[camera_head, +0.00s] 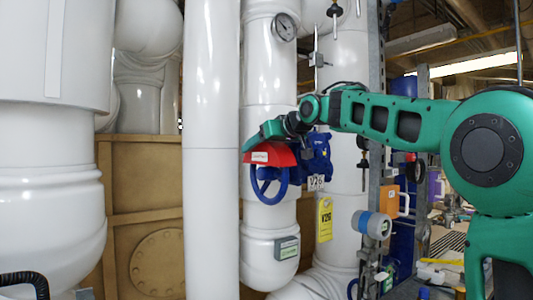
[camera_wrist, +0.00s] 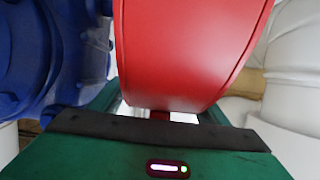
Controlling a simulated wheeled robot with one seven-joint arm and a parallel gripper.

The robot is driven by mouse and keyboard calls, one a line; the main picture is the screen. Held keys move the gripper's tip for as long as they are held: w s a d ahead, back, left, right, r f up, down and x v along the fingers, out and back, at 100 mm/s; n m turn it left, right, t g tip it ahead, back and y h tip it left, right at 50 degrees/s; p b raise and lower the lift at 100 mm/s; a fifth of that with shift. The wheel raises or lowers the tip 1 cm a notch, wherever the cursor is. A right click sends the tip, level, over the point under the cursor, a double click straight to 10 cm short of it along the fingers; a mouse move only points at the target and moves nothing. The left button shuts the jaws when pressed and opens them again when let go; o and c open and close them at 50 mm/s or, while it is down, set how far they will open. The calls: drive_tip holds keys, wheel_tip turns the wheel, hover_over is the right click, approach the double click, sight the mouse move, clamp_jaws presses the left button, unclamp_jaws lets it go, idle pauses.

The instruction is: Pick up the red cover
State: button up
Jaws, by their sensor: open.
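The red cover (camera_head: 274,154) sits over the top of the blue valve handwheel (camera_head: 268,190) in the head view. In the wrist view the red cover (camera_wrist: 190,50) fills the upper middle, very close to my gripper. My gripper (camera_head: 252,144) is at the cover's upper left side in the head view; its green body (camera_wrist: 160,150) spans the bottom of the wrist view. The jaws are open. A narrow red part of the cover shows between the green finger bases. The fingertips are hidden behind the cover, so contact cannot be told.
The blue valve body (camera_head: 316,155) stands right of the handwheel and also fills the left of the wrist view (camera_wrist: 45,60). A white vertical pipe (camera_head: 211,200) is close on the left. A yellow tag (camera_head: 324,219) hangs below the valve. A gauge (camera_head: 284,27) is above.

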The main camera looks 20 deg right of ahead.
drive_tip(key=shift+w+f, duration=0.15)
drive_tip(key=shift+w, duration=0.1)
drive_tip(key=c, duration=1.2)
drive_tip(key=shift+c, duration=0.2)
